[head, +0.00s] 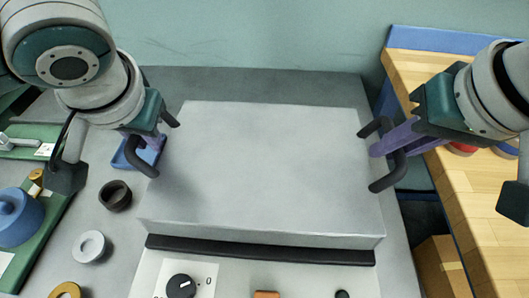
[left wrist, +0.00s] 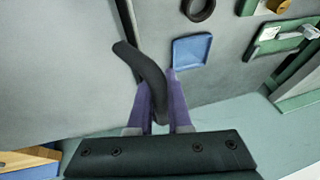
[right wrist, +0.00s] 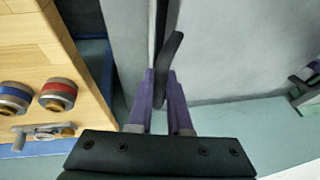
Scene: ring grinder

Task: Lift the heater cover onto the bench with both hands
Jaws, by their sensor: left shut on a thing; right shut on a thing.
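The heater cover (head: 265,165) is a large flat grey box lid with a black handle on each short side. It sits over the heater on the grey table, above a front panel with a black knob (head: 180,286). My left gripper (head: 155,142) is shut on the left handle (head: 140,158); its purple fingers close around that black handle (left wrist: 143,70) in the left wrist view. My right gripper (head: 378,148) is shut on the right handle (head: 388,177); the right wrist view shows this handle (right wrist: 170,62) between the purple fingers. The heater's inside is hidden under the cover.
The wooden bench (head: 455,180) stands at the right, with red and blue rings (right wrist: 58,95) on it. A cardboard box (head: 440,265) is below its near edge. Left of the cover are a blue tray (head: 128,153), a dark ring (head: 116,195) and a light ring (head: 90,246).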

